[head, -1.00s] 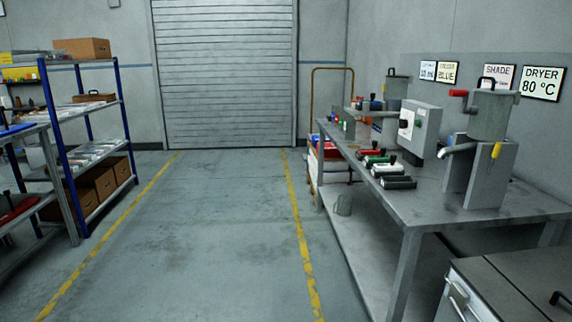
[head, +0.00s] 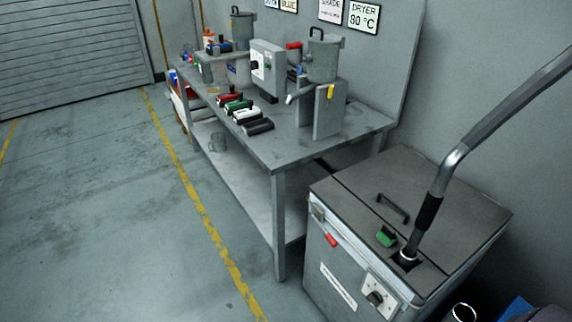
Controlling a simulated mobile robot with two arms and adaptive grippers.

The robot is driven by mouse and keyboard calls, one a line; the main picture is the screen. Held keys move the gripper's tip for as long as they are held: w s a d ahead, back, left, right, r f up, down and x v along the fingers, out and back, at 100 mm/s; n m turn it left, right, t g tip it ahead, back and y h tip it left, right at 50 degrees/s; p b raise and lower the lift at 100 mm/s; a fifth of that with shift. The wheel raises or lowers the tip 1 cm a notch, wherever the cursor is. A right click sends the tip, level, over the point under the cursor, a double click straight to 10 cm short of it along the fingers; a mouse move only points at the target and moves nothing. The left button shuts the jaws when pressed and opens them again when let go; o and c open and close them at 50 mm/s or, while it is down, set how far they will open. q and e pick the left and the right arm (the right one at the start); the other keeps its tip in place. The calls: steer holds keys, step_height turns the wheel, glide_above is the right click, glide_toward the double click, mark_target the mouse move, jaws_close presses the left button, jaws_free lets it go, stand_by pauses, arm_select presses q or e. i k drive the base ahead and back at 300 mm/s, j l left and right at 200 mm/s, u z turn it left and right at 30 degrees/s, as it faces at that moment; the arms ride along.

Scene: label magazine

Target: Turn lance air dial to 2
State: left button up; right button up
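A dial with a dark knob on a light plate (head: 378,297) is on the front of a grey lidded box (head: 330,262) at the lower right in the head view. Its markings are too small to read. A grey lance pipe (head: 470,135) with a black sleeve comes down from the upper right into an opening in the box lid. A green part (head: 386,236) sits on the lid beside it. Neither of my grippers shows in the head view.
A grey workbench (head: 350,130) stands behind the box. The floor (head: 110,220) on the left is clear.

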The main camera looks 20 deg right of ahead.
mark_target(374, 298)
steer(key=z, duration=1.1)
